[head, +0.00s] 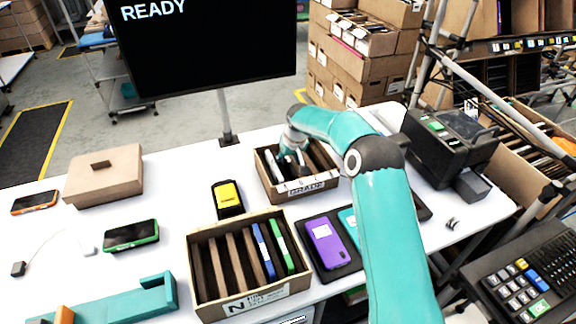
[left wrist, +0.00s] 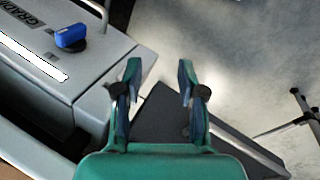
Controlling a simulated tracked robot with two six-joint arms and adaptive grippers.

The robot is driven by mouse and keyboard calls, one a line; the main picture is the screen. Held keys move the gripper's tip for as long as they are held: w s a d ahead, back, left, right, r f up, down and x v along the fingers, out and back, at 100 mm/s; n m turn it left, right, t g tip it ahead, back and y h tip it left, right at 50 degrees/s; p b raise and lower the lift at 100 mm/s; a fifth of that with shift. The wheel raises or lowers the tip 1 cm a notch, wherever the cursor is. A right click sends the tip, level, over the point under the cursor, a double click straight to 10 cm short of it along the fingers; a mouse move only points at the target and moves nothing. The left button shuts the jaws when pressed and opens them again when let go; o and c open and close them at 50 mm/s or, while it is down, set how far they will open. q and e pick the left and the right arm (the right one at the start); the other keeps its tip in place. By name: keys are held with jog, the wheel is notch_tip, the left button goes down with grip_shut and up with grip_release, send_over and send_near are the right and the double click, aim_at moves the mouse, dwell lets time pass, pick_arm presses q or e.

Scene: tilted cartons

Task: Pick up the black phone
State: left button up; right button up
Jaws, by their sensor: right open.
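My right gripper (head: 292,166) is open and reaches down into the small cardboard carton (head: 305,187) labelled GRADE. Dark and pale slim items stand in that carton around the fingers. One may be the black phone, but the gripper partly hides them and I cannot tell which. I cannot tell whether the fingers touch anything. A dark-screened phone in a green case (head: 131,235) lies flat on the left of the table. My left gripper (left wrist: 158,88) is open and empty in the left wrist view, beside a grey machine. It does not show in the head view.
A larger slotted carton (head: 240,296) holding a blue and a green slim item stands in front. A purple phone (head: 323,243) lies on a dark mat to its right. A yellow-topped black item (head: 228,197), brown box (head: 104,175) and black machine (head: 450,138) are nearby.

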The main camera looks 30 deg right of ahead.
jog(key=shift+f, duration=0.15)
jog(key=shift+c, duration=0.2)
jog(key=c, duration=0.8)
grip_shut()
jog(key=shift+w, duration=0.1)
